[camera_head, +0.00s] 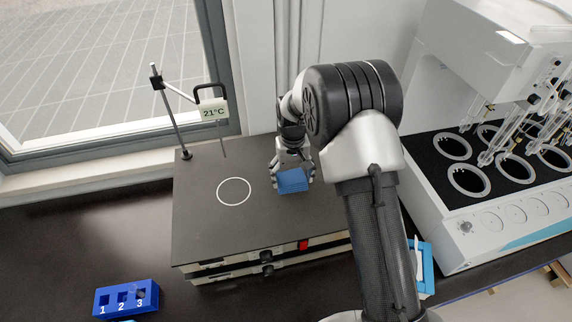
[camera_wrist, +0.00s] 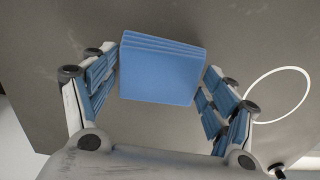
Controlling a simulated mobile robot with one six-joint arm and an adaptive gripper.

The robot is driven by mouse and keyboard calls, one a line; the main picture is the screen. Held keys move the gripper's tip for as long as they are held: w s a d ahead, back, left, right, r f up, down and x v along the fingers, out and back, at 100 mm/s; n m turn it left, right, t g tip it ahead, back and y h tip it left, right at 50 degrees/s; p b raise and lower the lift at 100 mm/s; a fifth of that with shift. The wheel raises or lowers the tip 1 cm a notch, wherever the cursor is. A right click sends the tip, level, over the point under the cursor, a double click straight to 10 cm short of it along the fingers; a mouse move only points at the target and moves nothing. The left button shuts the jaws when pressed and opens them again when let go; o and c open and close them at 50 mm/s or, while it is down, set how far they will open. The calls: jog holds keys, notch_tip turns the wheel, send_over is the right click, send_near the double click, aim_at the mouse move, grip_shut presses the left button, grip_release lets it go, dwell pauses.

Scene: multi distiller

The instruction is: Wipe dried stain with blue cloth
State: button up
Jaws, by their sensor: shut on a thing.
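The blue cloth (camera_head: 292,182) is a folded, layered block. It is held between the fingers of my gripper (camera_head: 293,170), over the right part of the dark hotplate surface (camera_head: 225,225). In the wrist view the cloth (camera_wrist: 160,72) sits between the two blue-padded fingers of my gripper (camera_wrist: 162,65), with the grey plate behind it. I cannot tell whether the cloth touches the plate. I cannot make out a dried stain clearly in either view; my gripper and the cloth hide part of the plate.
A white ring (camera_head: 234,191) marks the plate left of my gripper. A stand with a 21°C display (camera_head: 212,112) rises at the plate's back left. A white multi-distiller (camera_head: 490,215) stands at right. A blue numbered rack (camera_head: 126,298) lies front left. The plate's left front is clear.

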jog(key=shift+a+r+p, duration=0.25)
jog(key=shift+r+p, duration=0.05)
jog(key=shift+p, duration=0.05)
notch_tip(320, 180, up, 2)
jog(key=shift+r, duration=0.1)
jog(key=shift+d+r+p, duration=0.3)
jog(key=shift+r+p, duration=0.4)
jog(key=shift+a+r+p, duration=0.15)
jog(key=shift+r+p, duration=0.3)
jog(key=shift+r, duration=0.25)
jog(key=shift+r+p, duration=0.8)
jog(key=shift+r, duration=0.55)
jog(key=shift+f, duration=0.1)
